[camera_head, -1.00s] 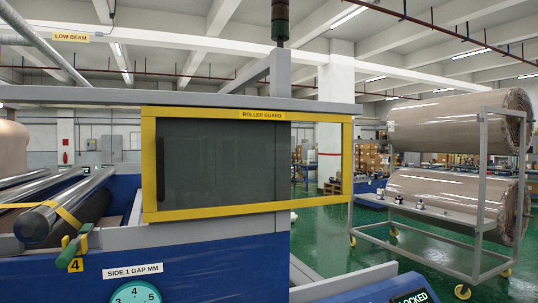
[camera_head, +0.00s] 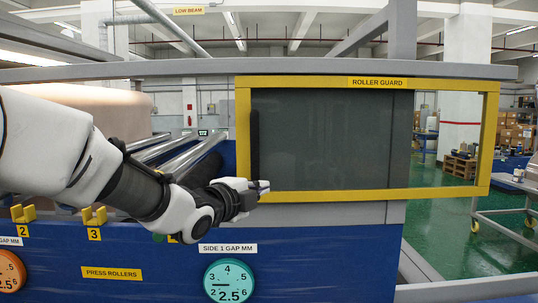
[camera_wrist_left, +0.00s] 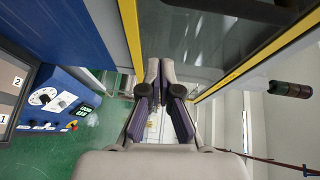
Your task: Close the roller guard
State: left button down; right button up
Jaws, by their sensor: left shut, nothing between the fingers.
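The roller guard (camera_head: 330,140) is a dark panel in a yellow frame, labelled ROLLER GUARD at its top. Its right part reaches past the machine's end, and the rollers (camera_head: 185,155) to its left are uncovered. A black vertical handle (camera_head: 255,140) is near its left edge. My left gripper (camera_head: 262,187) is shut and empty at the guard's lower left corner, close to the handle's lower end. I cannot tell whether it touches. In the left wrist view, the shut fingers (camera_wrist_left: 160,70) are between yellow frame bars, beside the panel (camera_wrist_left: 205,45). My right gripper is out of view.
A grey rail (camera_head: 180,68) runs above the guard. Below are the blue machine side (camera_head: 330,250), a teal gap dial (camera_head: 229,282) and yellow brackets (camera_head: 94,215). A wheeled rack (camera_head: 510,207) stands at right. Green floor is open beyond the guard.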

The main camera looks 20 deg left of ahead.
aim_at(258, 160)
pick_arm(q)
notch_tip(258, 160, up, 5)
jog(key=s+m, duration=0.1)
jog(key=r+p+x, duration=0.1)
jog(key=p+x, duration=0.5)
jog(key=x, duration=0.4)
jog(key=shift+t, duration=0.4)
jog(key=a, duration=0.1)
jog(key=s+a+p, duration=0.1)
jog(key=a, duration=0.1)
jog(key=a+p, duration=0.1)
jog(key=shift+s+a+f, duration=0.25)
jog(key=shift+a+f, duration=0.1)
jog(key=shift+w+d+f, duration=0.15)
jog(key=shift+w+d, duration=0.15)
jog(key=shift+d, duration=0.1)
